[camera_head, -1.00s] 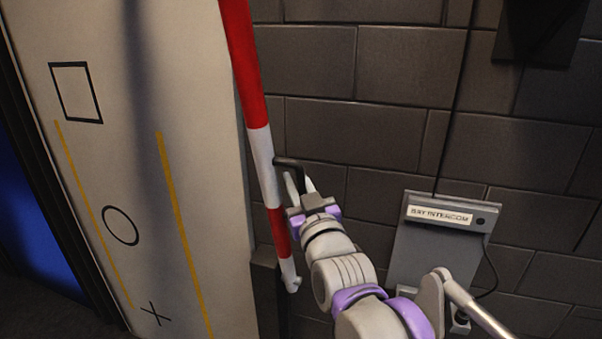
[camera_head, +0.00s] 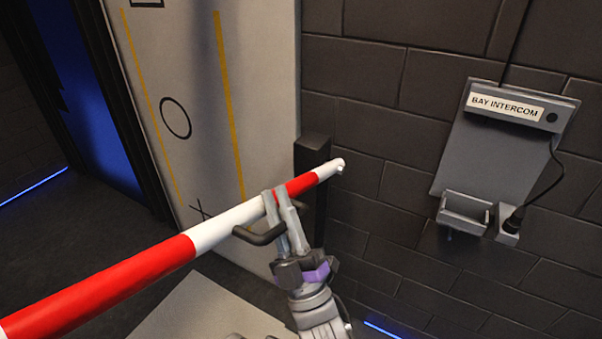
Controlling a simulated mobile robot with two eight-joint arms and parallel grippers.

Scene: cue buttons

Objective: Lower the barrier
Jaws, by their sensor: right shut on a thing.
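The barrier pole (camera_head: 150,272), striped red and white, slants from the lower left edge up to its end near a dark post (camera_head: 311,172). A dark handle (camera_head: 258,237) sticks out from its white section near that end. My right gripper (camera_head: 276,207) has its fingers at the handle and the pole, and is shut on the handle. The far left end of the pole lies outside the view. My left gripper is not in view.
A grey intercom box (camera_head: 492,150) labelled "BAY INTERCOM" hangs on the dark block wall at right, with a cable. A pale panel (camera_head: 255,90) with drawn marks and yellow lines stands behind the pole. Dark floor (camera_head: 85,225) lies at left.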

